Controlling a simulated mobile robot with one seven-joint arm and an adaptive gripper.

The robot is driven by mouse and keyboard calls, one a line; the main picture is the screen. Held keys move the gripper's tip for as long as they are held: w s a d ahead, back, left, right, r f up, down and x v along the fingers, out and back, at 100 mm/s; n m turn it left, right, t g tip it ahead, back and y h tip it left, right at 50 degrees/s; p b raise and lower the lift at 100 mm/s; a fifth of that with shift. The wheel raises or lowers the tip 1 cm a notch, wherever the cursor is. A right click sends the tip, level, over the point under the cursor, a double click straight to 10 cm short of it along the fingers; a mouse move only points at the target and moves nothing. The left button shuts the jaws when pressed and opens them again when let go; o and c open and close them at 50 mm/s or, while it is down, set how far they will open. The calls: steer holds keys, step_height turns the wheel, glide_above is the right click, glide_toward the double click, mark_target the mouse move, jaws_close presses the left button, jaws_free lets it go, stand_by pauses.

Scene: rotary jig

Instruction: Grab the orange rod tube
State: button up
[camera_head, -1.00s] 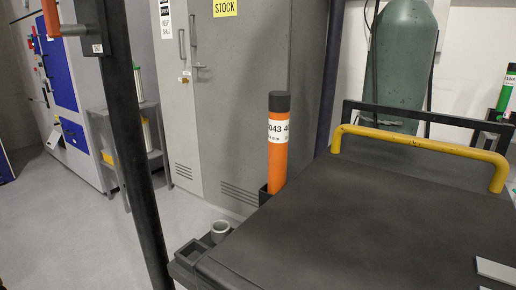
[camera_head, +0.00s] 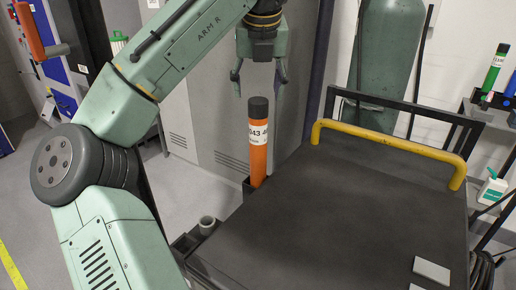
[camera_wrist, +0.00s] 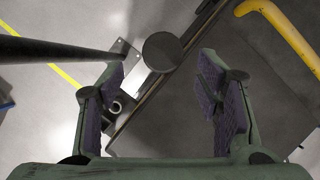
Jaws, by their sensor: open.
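The orange rod tube (camera_head: 258,148) stands upright in a dark holder at the back left edge of the cart. It has a black cap and a white label. In the wrist view its round dark cap (camera_wrist: 162,52) shows from above, ahead of and between the fingers. My gripper (camera_head: 259,88) is open and empty, pointing down above the tube, with a finger to either side. It also shows in the wrist view (camera_wrist: 160,90), where the fingers are wide apart. No contact with the tube shows.
The dark cart top (camera_head: 330,200) is mostly bare, with a yellow handle (camera_head: 390,145) at its back and small light plates (camera_head: 432,270) at front right. An empty ring holder (camera_head: 207,225) sits at the cart's left corner. A dark post (camera_wrist: 60,49) crosses the wrist view at left.

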mark_target(257, 117)
steer(key=p+x, duration=0.1)
steer(key=x, duration=0.9)
steer(key=shift+w+d+f, duration=0.1)
jaws_close()
stand_by(0.6)
stand_by(0.3)
